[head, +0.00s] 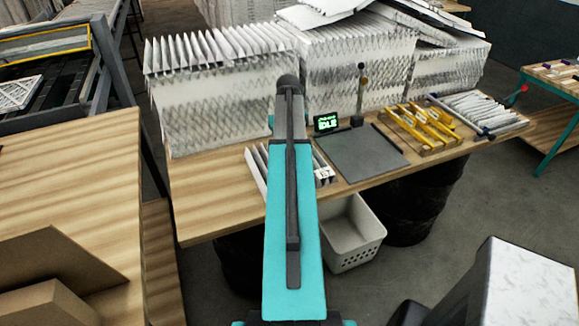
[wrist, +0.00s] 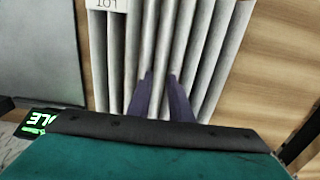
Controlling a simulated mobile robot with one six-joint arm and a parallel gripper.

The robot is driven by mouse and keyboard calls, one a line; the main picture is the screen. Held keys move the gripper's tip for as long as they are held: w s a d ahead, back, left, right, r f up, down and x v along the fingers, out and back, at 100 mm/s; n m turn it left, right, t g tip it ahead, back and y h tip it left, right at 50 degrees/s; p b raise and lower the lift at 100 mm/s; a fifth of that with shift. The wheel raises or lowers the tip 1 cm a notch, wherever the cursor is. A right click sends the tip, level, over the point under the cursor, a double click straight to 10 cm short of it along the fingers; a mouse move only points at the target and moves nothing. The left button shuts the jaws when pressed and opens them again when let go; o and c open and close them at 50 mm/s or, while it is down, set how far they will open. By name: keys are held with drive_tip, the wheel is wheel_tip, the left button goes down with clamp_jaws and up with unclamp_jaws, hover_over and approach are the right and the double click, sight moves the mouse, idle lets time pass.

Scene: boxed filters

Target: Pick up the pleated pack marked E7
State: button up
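A small white pleated pack (wrist: 205,50) fills the middle of the wrist view, its pleats running away from me. A white label (wrist: 107,4) at its far left is cut off by the frame edge, and I cannot read E7 on it. In the head view the pack (head: 256,168) lies on the wooden table, mostly hidden behind my teal arm, with its label (head: 324,174) showing at the right. My gripper's two purple fingers (wrist: 161,88) are apart over the pack, with a pale pleat between them. Whether they press on it is unclear.
Large pleated stacks (head: 215,95) stand along the back of the table. Right of the pack are a dark grey plate (head: 360,153), a small screen (head: 326,123) reading IDLE, and a yellow frame (head: 418,128). A white basket (head: 350,235) sits below the table's front edge.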

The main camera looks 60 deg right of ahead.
drive_tip(key=shift+s+f+b, duration=0.1)
drive_tip(key=shift+f+b, duration=0.75)
drive_tip(key=shift+f, duration=0.85)
clamp_jaws()
